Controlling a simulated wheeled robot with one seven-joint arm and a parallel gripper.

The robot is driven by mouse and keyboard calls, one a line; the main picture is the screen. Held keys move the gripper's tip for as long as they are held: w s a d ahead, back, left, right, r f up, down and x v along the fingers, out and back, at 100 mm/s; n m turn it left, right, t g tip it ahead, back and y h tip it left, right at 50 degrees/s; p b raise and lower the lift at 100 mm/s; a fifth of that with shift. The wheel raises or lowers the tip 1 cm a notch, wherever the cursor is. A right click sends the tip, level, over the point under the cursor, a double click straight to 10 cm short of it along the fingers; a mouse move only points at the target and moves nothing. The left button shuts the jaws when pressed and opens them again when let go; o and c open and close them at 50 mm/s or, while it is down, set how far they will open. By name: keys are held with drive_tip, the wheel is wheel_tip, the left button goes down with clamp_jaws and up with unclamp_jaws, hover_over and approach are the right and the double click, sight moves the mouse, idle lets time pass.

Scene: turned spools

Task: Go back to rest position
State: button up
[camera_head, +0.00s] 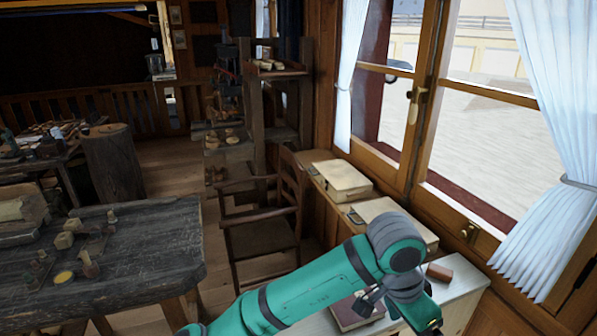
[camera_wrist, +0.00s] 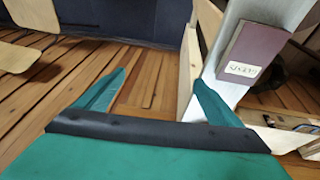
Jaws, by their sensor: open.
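My gripper (camera_wrist: 160,76) shows in the wrist view with its two teal fingers spread apart and nothing between them. Wooden floorboards show beyond the gap. A pale surface (camera_wrist: 252,15) runs just right of the right finger, with a dark red-brown box (camera_wrist: 236,70) bearing a small label on it. In the head view my teal arm reaches from the bottom centre to the right, bends, and drops over a white-topped cabinet (camera_head: 462,291). My fingers cannot be made out clearly there. A dark box (camera_head: 350,314) and a small brown block (camera_head: 439,272) lie on that cabinet top.
A dark wooden workbench (camera_head: 150,245) with turned pieces stands at the left. A wooden armchair (camera_head: 262,240) stands mid-view. Pale wooden cases (camera_head: 342,179) line the window sill, with a white curtain (camera_head: 565,120) at right. Open floor (camera_head: 168,160) lies between the bench and the chair.

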drive_tip(key=w+d+r+n+t+h, duration=0.15)
drive_tip(key=d+n+t+h, duration=0.4)
drive_tip(key=d+h, duration=0.65)
drive_tip(key=s+a+f+n+t+y, duration=0.3)
drive_tip(key=a+f+n+t+y, duration=0.25)
drive_tip(key=a+f, duration=0.35)
drive_tip(key=s+a+f+n+t+y, duration=0.3)
drive_tip(key=a+f+n+t+y, duration=0.2)
drive_tip(key=a+f+n, duration=0.35)
drive_tip(key=s+a+f+m+y, duration=0.2)
drive_tip(key=s+a, duration=0.6)
drive_tip(key=s, duration=0.3)
drive_tip(key=s+a+f+m+y, duration=0.2)
drive_tip(key=s+a, duration=0.6)
drive_tip(key=s, duration=0.4)
drive_tip(key=shift+s+a+f+m+g+y, duration=0.15)
drive_tip(key=shift+a+m+g+y, duration=0.2)
drive_tip(key=shift+m+y, duration=0.3)
